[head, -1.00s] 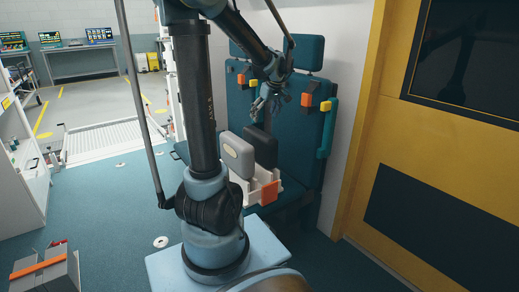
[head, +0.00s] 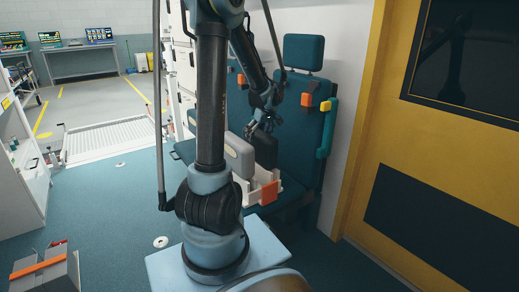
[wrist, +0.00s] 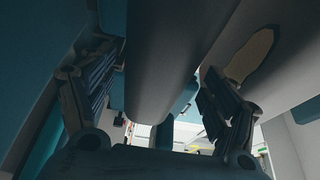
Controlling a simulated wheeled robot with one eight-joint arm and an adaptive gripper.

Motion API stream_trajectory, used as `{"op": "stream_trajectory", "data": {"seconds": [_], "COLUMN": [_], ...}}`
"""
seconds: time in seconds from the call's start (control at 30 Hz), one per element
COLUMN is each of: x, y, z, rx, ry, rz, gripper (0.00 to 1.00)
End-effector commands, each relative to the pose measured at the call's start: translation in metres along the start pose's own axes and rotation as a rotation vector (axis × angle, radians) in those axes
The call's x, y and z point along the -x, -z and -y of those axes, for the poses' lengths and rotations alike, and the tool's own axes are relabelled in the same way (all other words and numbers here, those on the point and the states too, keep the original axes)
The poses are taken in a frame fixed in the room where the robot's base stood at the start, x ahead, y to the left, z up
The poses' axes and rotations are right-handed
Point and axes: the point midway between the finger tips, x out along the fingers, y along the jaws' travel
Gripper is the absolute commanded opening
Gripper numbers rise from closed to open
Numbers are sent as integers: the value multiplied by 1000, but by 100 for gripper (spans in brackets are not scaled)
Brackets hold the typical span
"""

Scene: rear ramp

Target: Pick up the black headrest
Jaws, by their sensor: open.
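The black headrest (head: 265,151) stands upright in a white bin on the teal seat, beside a grey headrest (head: 239,156). My gripper (head: 259,126) is at its top edge in the head view and partly covers it. In the wrist view a dark rounded block, the black headrest (wrist: 160,65), lies between the two spread fingers of my gripper (wrist: 158,90). The fingers are open, one on each side of it. I cannot tell whether either finger touches it. The headrest's lower part is hidden in the bin.
The white bin (head: 258,197) has an orange label (head: 269,191). The teal seat back (head: 306,130) with orange and yellow clips rises close behind it. A yellow-framed wall (head: 425,215) is at the right.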

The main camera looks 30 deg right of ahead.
Motion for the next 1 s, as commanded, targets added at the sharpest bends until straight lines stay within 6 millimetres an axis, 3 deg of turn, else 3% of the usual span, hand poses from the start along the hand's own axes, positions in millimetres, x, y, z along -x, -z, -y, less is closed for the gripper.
{"op": "stream_trajectory", "data": {"seconds": [0.5, 1.0], "x": [-47, -52], "y": [-2, -3], "z": [-3, -3], "rx": [1, 0], "ry": [0, 0], "rz": [0, 0], "gripper": [80, 80]}}
